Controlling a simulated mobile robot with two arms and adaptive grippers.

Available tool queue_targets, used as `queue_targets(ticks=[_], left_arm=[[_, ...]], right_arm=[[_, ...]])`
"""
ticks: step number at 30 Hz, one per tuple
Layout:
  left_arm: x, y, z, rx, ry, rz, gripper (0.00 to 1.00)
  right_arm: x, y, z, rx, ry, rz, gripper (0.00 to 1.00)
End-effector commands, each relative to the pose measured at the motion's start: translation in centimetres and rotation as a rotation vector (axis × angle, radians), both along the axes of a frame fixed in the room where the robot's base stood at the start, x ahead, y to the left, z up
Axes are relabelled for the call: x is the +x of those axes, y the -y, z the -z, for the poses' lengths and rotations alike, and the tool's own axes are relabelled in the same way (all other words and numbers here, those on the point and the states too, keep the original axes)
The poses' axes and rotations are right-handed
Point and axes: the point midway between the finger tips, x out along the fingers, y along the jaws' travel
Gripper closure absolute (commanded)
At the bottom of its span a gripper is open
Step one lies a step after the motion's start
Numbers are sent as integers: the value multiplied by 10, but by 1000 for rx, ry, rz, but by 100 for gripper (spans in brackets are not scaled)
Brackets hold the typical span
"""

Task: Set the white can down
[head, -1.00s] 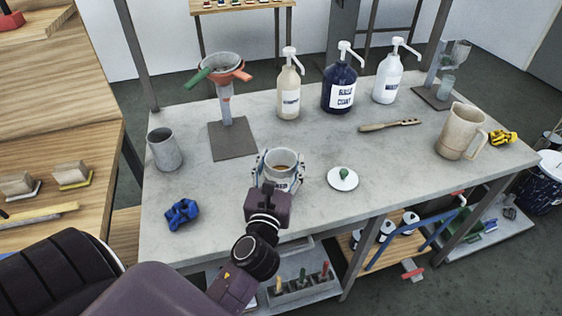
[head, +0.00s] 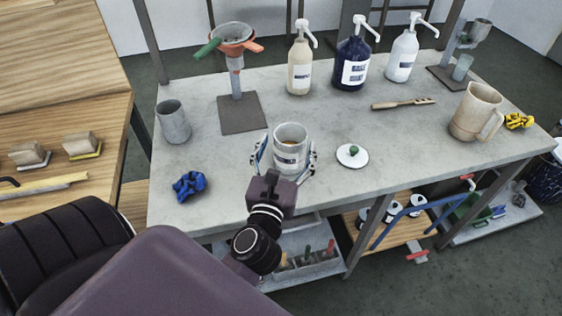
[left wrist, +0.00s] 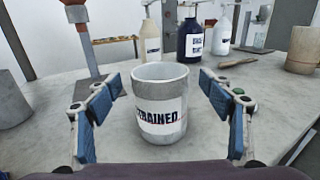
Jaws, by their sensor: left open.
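The white can (head: 290,146) stands upright and without a lid on the grey bench top, with something brownish inside. In the left wrist view there is a gap between each finger of the gripper (left wrist: 160,108) and the can wall. A white lid with a green knob (head: 352,156) lies on the bench to the right of the can. My right gripper is not in view.
A blue crumpled cloth (head: 189,186) and a grey cup (head: 173,122) are to the left. A funnel stand (head: 239,113) is behind the can. Pump bottles (head: 351,66) line the back. A brush (head: 403,104) and a beige jug (head: 475,112) are to the right.

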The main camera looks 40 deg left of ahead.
Motion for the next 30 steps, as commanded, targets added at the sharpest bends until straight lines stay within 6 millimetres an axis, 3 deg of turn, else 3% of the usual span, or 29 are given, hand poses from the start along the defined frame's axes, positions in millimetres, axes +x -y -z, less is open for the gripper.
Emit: queue_targets(ticks=[6,12,30], left_arm=[[-41,17,4,-2,-2,0,26],[-63,26,3,-1,-1,0,26],[-73,30,0,0,1,-1,26]], right_arm=[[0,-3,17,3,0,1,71],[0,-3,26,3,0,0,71],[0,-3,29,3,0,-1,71]])
